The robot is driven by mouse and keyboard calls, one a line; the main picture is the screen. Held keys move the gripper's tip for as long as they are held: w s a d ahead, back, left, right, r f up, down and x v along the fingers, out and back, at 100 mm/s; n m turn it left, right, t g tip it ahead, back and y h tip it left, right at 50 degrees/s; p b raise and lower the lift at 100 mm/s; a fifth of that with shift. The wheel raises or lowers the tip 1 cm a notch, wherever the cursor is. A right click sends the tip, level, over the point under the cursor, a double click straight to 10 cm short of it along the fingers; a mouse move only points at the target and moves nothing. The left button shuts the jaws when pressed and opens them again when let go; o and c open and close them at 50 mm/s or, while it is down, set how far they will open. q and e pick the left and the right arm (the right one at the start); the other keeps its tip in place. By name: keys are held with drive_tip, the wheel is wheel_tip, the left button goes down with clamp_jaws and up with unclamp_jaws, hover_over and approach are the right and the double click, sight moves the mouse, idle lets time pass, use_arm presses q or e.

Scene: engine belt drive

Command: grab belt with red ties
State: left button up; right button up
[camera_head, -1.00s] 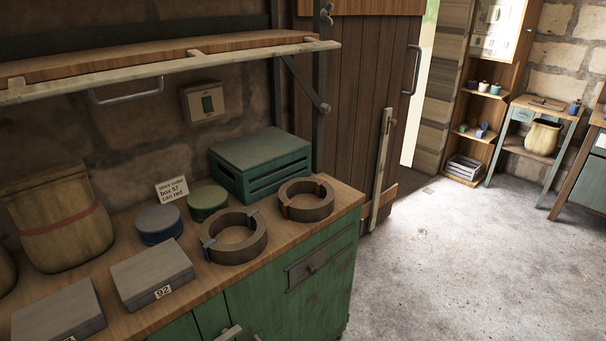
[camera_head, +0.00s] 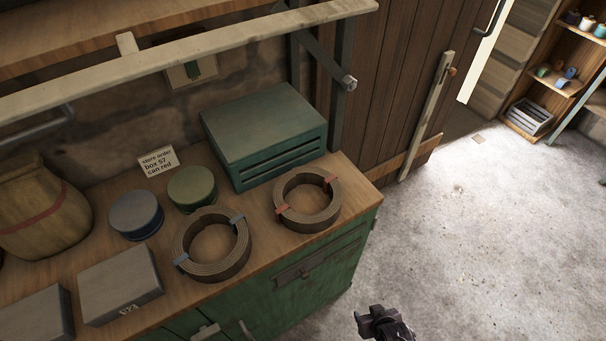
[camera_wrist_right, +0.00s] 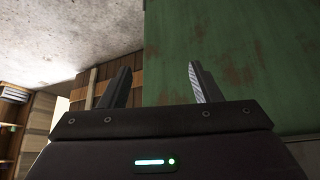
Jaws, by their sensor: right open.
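The belt with red ties (camera_head: 310,222) is a brown coiled ring lying flat on the wooden top of the green cabinet, near its right end. Its red ties show on the left and upper right of the ring. A similar belt with blue-grey ties (camera_head: 215,270) lies to its left. My right gripper (camera_head: 371,322) is low in the head view, in front of the cabinet and well apart from the belt. In the right wrist view its fingers (camera_wrist_right: 160,85) stand apart with nothing between them. My left gripper is not in view.
A green crate-like box (camera_head: 265,135) stands behind the belt. A green can (camera_head: 192,187), a blue can (camera_head: 136,213) and a grey box (camera_head: 120,285) stand left. A shelf edge (camera_head: 200,48) overhangs the back. The floor (camera_head: 470,240) to the right is clear.

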drive_tip(key=w+a+r+t+y+p, duration=0.15)
drive_tip(key=w+r, duration=0.25)
drive_tip(key=r, duration=0.6)
drive_tip(key=w+a+r+t+p, duration=0.1)
drive_tip(key=w+a+r+p, duration=0.2)
drive_tip(key=r, duration=0.7)
drive_tip(key=t+p, duration=0.1)
drive_tip(key=p, duration=0.3)
approach(335, 186)
drive_tip(key=s+d+f, duration=0.4)
drive_tip(key=d+f, duration=0.1)
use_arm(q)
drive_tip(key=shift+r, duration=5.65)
use_arm(e)
drive_tip(key=w+a+n+t+y, duration=0.1)
drive_tip(key=w+a, duration=0.1)
drive_tip(key=w+a+r+n+t+y+b, duration=0.1)
drive_tip(key=w+a+t+y, duration=0.1)
drive_tip(key=shift+w+a, duration=0.2)
drive_tip(key=shift+w, duration=0.05)
drive_tip(key=b+x, duration=0.5)
drive_tip(key=shift+w+f, duration=0.15)
drive_tip(key=shift+w, duration=0.15)
drive_tip(key=shift+w+b, duration=0.25)
drive_tip(key=shift+b, duration=0.05)
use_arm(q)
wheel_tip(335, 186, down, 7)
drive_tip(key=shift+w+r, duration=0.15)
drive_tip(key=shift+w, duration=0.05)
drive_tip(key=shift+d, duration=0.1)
